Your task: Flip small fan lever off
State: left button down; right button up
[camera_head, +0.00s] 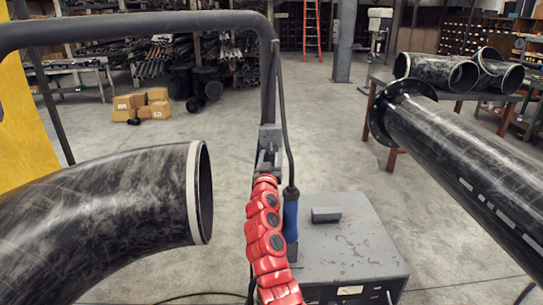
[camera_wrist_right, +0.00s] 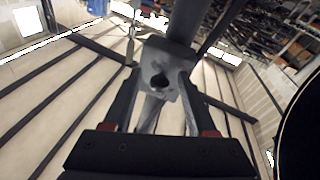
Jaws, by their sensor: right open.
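My right gripper (camera_head: 269,152) is at the end of the red arm, close to the upright dark pole (camera_head: 269,85). In the right wrist view my right gripper (camera_wrist_right: 161,82) is open, with a finger on each side of a grey bracket-like piece (camera_wrist_right: 158,68) with a dark hole. I cannot tell whether the fingers touch it. In the head view a grey block (camera_head: 270,132) sits on the pole just above the gripper. I cannot make out a small fan lever with certainty. My left gripper is not in view.
A blue-handled tool (camera_head: 291,215) hangs on a cable beside the red arm. A grey metal box (camera_head: 350,245) stands below right. A large curved pipe (camera_head: 110,215) is at left, a flanged pipe (camera_head: 465,155) at right. Open floor (camera_head: 215,150) lies between.

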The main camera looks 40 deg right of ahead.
jog(key=b+v, duration=0.2)
jog(key=v, duration=1.5)
